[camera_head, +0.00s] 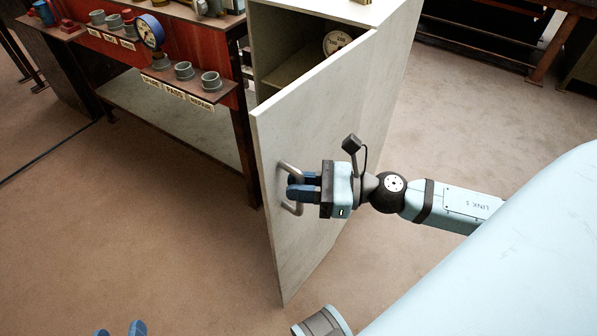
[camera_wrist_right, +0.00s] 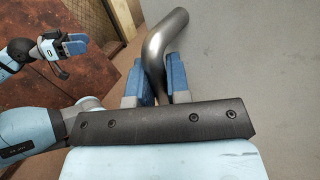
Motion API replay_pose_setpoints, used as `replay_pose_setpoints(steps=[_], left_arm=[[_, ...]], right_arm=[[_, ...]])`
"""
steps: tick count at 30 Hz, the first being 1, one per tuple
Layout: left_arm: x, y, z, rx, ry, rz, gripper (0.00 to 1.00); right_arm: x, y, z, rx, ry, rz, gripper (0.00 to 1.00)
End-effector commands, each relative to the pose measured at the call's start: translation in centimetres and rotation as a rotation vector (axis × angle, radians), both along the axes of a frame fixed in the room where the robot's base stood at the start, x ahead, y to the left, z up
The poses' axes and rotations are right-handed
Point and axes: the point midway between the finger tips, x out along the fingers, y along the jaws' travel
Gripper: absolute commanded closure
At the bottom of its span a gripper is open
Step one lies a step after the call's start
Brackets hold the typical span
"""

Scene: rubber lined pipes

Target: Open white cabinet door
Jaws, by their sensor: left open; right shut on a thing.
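The white cabinet (camera_head: 398,75) stands in the middle of the head view. Its door (camera_head: 315,135) is partly open, and a shelf and a gauge (camera_head: 337,42) show inside. My right gripper (camera_head: 292,192) is shut on the door's metal handle (camera_head: 285,168). In the right wrist view the handle (camera_wrist_right: 165,45) is a bent grey bar between the blue fingers (camera_wrist_right: 154,85). My left gripper (camera_head: 120,330) shows only its blue fingertips at the bottom edge, apart and empty. It also shows in the right wrist view (camera_wrist_right: 78,45), away from the door.
A red and dark workbench (camera_head: 193,50) with several grey cups and a blue gauge (camera_head: 150,32) stands left of the cabinet. The brown floor (camera_head: 130,225) is clear in front of the bench. Another bench stands at the top right.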

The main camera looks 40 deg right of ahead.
Motion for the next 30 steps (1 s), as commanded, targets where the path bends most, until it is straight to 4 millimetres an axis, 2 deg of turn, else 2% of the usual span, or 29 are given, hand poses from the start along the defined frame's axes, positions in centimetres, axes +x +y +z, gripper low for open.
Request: replay_pose_setpoints(steps=[1, 2, 4, 5, 20, 26, 30], left_arm=[[0.0, 0.0, 0.0, 0.000, 0.001, 0.000, 0.41], [0.0, 0.0, 0.0, 0.000, 0.001, 0.000, 0.41], [0.0, 0.0, -0.1, 0.001, 0.002, 0.000, 0.41], [0.0, 0.0, -0.1, 0.001, 0.002, 0.000, 0.41], [0.0, 0.0, -0.3, 0.000, 0.003, 0.001, 0.41], [0.0, -0.3, 0.0, -0.020, -0.021, -0.002, 0.41], [0.5, -0.8, 1.6, -0.049, -0.072, -0.008, 0.41]], right_arm=[[0.0, 0.0, 0.0, 0.000, 0.000, 0.000, 1.00], [0.0, 0.0, 0.0, 0.000, 0.000, 0.000, 0.76], [0.0, 0.0, 0.0, 0.000, 0.000, 0.000, 0.60], [0.0, 0.0, 0.0, 0.000, 0.000, 0.000, 0.59], [-0.2, -0.2, -0.1, 0.001, 0.001, -0.002, 0.59], [-1.4, -1.7, -0.3, 0.003, 0.003, -0.003, 0.59], [-2.8, -3.3, -0.2, 0.002, 0.004, -0.004, 0.59]])
